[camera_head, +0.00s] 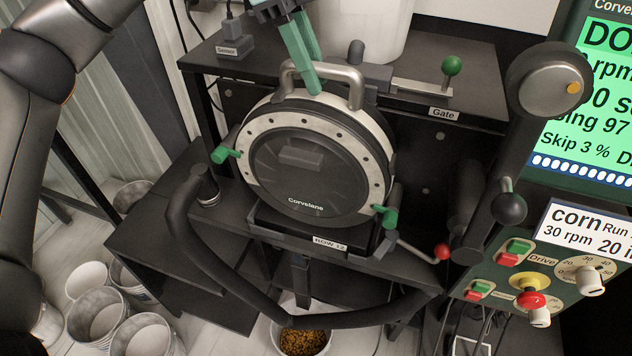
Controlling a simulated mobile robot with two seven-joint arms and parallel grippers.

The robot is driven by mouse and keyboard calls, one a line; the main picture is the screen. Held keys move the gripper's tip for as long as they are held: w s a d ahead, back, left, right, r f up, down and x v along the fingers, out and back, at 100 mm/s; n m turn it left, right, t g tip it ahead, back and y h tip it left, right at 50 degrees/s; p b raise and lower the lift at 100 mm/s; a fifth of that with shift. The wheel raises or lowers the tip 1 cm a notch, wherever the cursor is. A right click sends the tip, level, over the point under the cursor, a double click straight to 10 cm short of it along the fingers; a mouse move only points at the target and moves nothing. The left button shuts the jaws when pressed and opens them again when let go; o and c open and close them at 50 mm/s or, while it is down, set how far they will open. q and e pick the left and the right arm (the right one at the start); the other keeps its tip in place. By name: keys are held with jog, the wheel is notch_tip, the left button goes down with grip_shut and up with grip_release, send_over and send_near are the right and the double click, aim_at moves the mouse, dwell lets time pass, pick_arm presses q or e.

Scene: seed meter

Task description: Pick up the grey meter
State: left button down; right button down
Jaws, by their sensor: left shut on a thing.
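The grey meter (308,175) is a round drum with a light grey rim, a dark face marked "Corvelane" and green knobs on its sides. It stands in the dark stand, above a label reading "ROW 12". A metal carry handle (354,82) arches over its top. My left gripper (309,80) comes down from the top of the picture with its green fingers shut on the handle. The fingers hide part of the handle's bar. My right gripper is not in view.
A dark hose (180,225) loops from a port left of the meter. A red-knobbed lever (442,251), a green-knobbed gate lever (451,66) and the control panel (540,270) are at right. Several buckets (103,313) stand lower left; a bucket of seed (302,341) stands below.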

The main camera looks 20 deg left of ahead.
pick_arm(q)
jog(key=shift+w+r, duration=0.1)
jog(key=shift+r, duration=0.25)
jog(key=shift+r, duration=0.1)
